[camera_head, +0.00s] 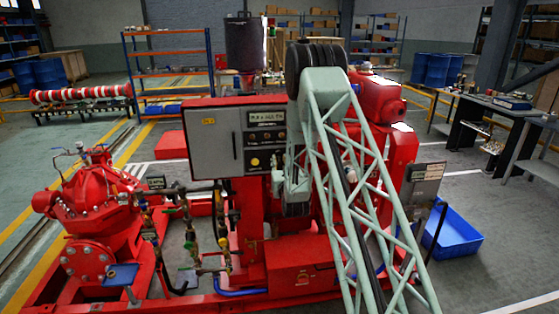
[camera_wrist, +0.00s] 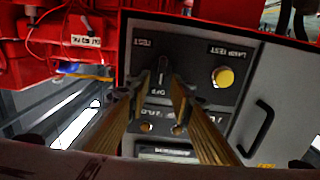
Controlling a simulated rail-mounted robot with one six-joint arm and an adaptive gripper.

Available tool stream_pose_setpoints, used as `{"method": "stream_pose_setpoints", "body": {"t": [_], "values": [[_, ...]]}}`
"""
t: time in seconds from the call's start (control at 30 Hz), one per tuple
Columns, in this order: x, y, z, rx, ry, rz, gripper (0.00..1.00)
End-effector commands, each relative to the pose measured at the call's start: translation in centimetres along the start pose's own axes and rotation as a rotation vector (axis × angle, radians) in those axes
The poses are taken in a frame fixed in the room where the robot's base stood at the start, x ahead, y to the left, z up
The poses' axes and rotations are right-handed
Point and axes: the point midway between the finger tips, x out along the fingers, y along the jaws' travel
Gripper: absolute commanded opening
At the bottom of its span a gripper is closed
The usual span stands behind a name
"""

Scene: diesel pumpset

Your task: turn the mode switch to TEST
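The mode switch (camera_wrist: 162,72) shows in the wrist view, upside down, as a dark upright knob on a dark plate. An inverted TEST label (camera_wrist: 143,42) is to its upper left, and an OFF label shows just below the knob. My gripper (camera_wrist: 159,93) is open, with one long finger on each side of the switch. A gap shows between the fingertips and the knob, but I cannot tell whether either touches it. In the head view my arm hides the switch on the control panel (camera_head: 213,140).
A yellow lamp test button (camera_wrist: 223,77) sits right of the switch in the wrist view, and a black door handle (camera_wrist: 257,125) lies beyond it. Red pumpset parts (camera_wrist: 45,45) and cables are close on the left. A blue bin (camera_head: 455,238) stands on the floor.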

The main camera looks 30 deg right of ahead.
Motion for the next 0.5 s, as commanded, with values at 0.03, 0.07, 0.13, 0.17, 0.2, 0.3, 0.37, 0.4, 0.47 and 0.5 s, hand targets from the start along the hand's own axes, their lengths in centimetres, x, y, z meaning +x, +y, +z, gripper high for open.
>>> {"method": "stream_pose_setpoints", "body": {"t": [0.03, 0.07, 0.13, 0.17, 0.2, 0.3, 0.37, 0.4, 0.47, 0.5], "values": [[0.35, 0.01, -0.01, 0.0, 0.0, 0.0, 0.2], [0.51, 0.0, 0.0, 0.0, 0.0, 0.0, 0.2], [0.77, 0.01, 0.01, 0.0, 0.0, 0.0, 0.2], [0.85, 0.0, 0.02, 0.0, -0.001, 0.0, 0.2], [0.92, 0.0, 0.03, 0.0, -0.001, 0.0, 0.2], [0.99, 0.0, 0.05, 0.0, -0.001, 0.0, 0.2], [0.99, 0.0, 0.05, 0.0, -0.001, 0.0, 0.2], [0.99, 0.0, 0.05, 0.0, -0.001, 0.0, 0.2], [0.99, 0.0, 0.05, 0.0, -0.001, 0.0, 0.2], [0.99, 0.0, 0.05, 0.0, -0.001, 0.0, 0.2]]}}
